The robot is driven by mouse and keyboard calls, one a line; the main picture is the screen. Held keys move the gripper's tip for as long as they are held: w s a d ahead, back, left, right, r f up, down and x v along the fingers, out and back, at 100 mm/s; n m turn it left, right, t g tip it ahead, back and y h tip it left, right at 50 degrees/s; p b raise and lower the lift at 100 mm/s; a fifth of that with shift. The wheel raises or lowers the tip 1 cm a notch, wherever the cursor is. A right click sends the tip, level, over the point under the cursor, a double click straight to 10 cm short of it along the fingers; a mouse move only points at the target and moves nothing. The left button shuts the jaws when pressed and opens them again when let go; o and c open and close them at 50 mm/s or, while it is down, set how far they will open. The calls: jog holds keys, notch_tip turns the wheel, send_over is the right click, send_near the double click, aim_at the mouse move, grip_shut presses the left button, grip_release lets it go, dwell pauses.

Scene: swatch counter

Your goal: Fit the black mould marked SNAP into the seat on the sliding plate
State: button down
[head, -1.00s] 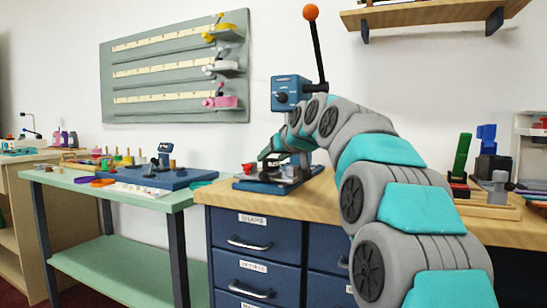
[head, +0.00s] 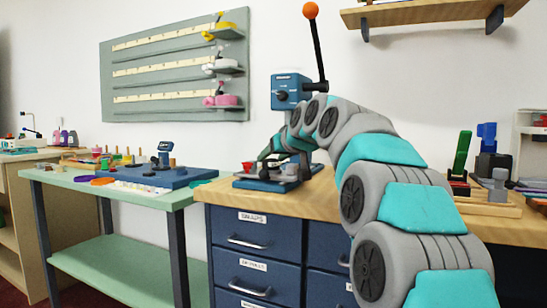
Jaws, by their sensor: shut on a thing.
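The blue press (head: 290,92) with an orange-knobbed lever stands on the wooden counter. Its blue base (head: 268,184) lies below, where the sliding plate is too small and covered to make out clearly. My gripper (head: 267,163) is low over the base, fingers pointing down, shut on a small dark piece (head: 263,174). This piece looks like the black mould, but its SNAP marking cannot be read. I cannot tell whether it touches the seat, which is hidden. A red cup-like part (head: 249,168) and a grey round part (head: 289,170) are beside the fingers.
My arm covers much of the counter right of the press. A green table (head: 120,193) at left holds a blue board (head: 168,179) with small parts. Green and blue upright tools (head: 462,155) stand at the right. The counter front (head: 250,205) is clear.

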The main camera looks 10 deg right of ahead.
jog(key=shift+f, duration=0.3)
jog(key=shift+c, duration=0.3)
grip_release()
jog(key=shift+s, duration=0.1)
jog(key=v, duration=0.7)
jog(key=shift+s+d+r, duration=0.1)
jog(key=shift+s+r, duration=0.05)
jog(key=shift+s, duration=0.15)
